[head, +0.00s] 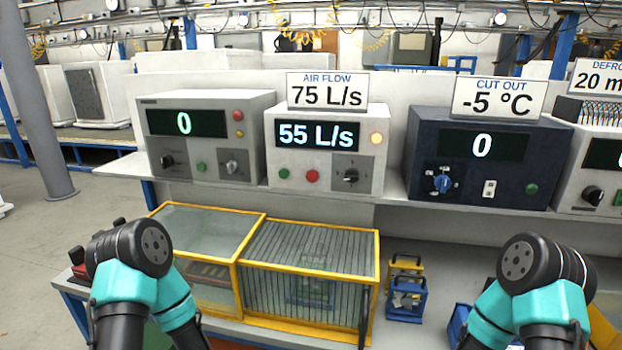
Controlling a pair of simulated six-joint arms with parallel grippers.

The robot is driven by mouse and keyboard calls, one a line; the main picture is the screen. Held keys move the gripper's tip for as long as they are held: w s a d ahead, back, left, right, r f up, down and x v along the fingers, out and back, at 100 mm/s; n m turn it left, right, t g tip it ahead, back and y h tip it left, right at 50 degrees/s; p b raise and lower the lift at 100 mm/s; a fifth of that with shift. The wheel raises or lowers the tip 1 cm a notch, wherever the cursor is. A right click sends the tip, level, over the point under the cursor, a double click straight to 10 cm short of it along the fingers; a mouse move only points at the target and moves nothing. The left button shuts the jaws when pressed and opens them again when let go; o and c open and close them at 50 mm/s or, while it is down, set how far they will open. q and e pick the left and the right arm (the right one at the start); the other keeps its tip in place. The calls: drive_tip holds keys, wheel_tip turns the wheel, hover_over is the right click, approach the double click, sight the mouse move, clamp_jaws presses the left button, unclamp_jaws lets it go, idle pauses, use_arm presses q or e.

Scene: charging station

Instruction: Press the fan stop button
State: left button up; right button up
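The white air flow unit (270,150) stands on the shelf under a card reading "AIR FLOW 75 L/s" (327,91). Its display (316,134) reads 55 L/s, and an amber lamp (376,138) at its right glows. Low on its front are a green button (283,173), a red button (312,176) and a black knob (350,176). No label on the buttons is readable, so I cannot tell by text which is the fan stop. My arms show at the lower left and lower right, apart from the unit. Neither gripper is in view.
A grey unit (152,150) reading 0 stands left of it. A dark blue unit (425,140) reading 0 is at the right, under a "CUT OUT -5 °C" card (498,98). A yellow-framed clear enclosure (238,265) and blue and yellow holders (407,305) sit below the shelf.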

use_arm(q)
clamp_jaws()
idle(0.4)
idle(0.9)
